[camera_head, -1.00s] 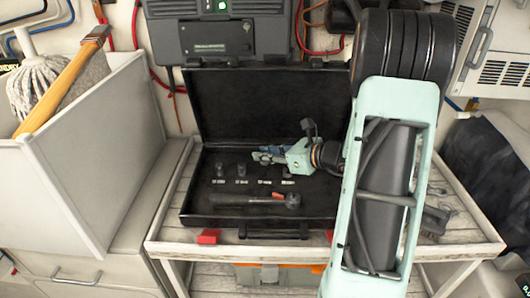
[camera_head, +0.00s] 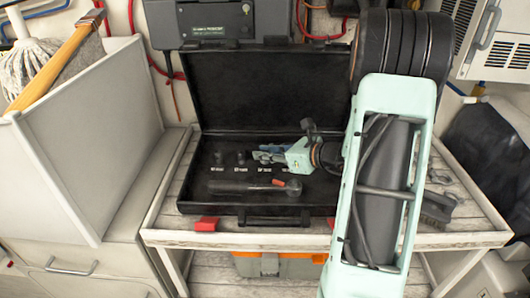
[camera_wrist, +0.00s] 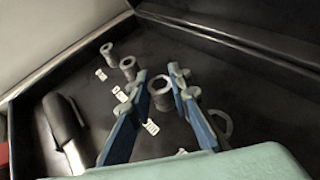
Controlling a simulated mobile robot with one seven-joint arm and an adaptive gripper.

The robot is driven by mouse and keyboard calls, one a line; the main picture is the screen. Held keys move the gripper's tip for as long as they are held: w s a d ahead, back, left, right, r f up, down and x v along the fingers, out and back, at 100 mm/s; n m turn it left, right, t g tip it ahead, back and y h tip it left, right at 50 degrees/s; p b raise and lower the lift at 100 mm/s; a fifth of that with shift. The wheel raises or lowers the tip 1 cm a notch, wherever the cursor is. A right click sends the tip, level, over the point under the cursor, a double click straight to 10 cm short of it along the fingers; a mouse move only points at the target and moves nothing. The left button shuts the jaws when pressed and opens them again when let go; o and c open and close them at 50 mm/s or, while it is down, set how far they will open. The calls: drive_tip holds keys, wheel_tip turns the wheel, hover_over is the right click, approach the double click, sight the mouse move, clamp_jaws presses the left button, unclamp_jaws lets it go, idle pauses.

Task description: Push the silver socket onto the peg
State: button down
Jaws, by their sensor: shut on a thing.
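A silver socket (camera_wrist: 161,93) shows between my fingertips in the wrist view, above the black floor of the open tool case (camera_head: 325,205). My gripper (camera_wrist: 160,78) is shut on it, with a blue finger on each side. In the head view my gripper (camera_head: 258,156) is over the right half of the case, behind the row of white labels. The socket is too small to make out there. The peg is hidden, and I cannot tell whether the socket touches it.
Two other sockets stand upright to the left (camera_head: 218,158) (camera_head: 240,158). A ratchet (camera_head: 240,187) lies along the case front. The raised lid (camera_head: 260,90) stands behind. A white panel (camera_head: 100,130) rises at the left, and a brush (camera_head: 437,208) lies at the right.

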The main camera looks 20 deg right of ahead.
drive_tip(key=c, duration=1.7)
unclamp_jaws()
drive_tip(key=v, duration=1.2)
